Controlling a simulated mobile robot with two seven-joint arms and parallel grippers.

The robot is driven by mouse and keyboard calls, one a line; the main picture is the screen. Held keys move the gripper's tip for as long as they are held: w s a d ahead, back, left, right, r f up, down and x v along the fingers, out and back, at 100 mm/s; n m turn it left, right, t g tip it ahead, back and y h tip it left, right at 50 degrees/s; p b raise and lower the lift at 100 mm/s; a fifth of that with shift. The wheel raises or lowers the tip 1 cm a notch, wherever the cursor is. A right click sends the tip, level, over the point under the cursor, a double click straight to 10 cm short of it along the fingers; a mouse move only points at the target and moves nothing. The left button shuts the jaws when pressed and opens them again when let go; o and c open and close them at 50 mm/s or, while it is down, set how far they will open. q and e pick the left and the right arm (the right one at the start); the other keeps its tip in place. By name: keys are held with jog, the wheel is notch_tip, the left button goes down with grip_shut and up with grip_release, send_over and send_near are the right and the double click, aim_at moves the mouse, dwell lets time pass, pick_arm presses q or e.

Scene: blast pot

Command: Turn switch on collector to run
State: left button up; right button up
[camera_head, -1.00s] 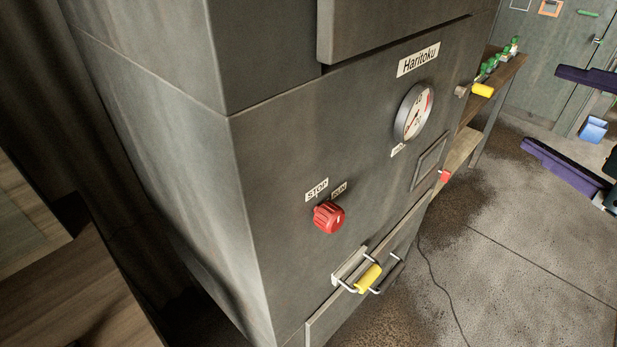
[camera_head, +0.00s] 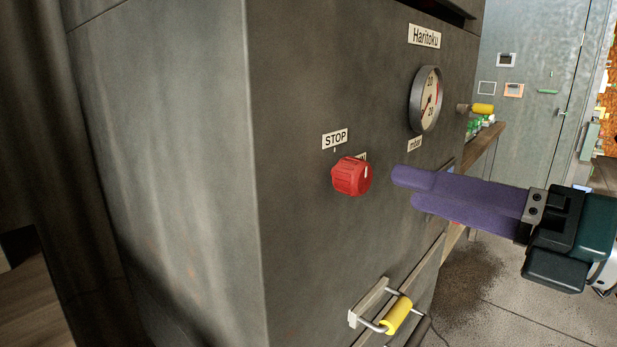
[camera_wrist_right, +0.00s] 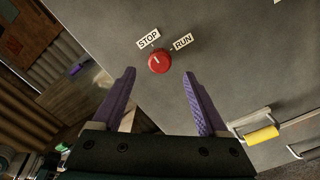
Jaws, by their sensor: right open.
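The red knob (camera_head: 352,176) sits on the front of the grey metal collector (camera_head: 310,240), below a STOP label (camera_head: 335,138). In the head view the RUN label is mostly hidden behind the knob. In the right wrist view the knob (camera_wrist_right: 159,61) shows with its white mark near the STOP label (camera_wrist_right: 148,38), and the RUN label (camera_wrist_right: 182,43) is to its right. My right gripper (camera_head: 402,188) is open and empty, its purple fingers pointing at the knob from the right. In the wrist view the knob lies ahead of the fingertips, between them and apart from both. My left gripper is not in view.
A round gauge (camera_head: 426,99) is on the collector above and right of the knob. A drawer with a yellow handle (camera_head: 397,315) is below. A wooden shelf (camera_head: 484,145) stands behind on the right. The space left of the knob on the panel is clear.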

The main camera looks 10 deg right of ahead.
aim_at(367, 178)
jog(key=p+x, duration=0.1)
jog(key=x, duration=0.6)
jog(key=shift+w+a, duration=0.1)
jog(key=shift+w, duration=0.05)
grip_shut()
dwell(0.4)
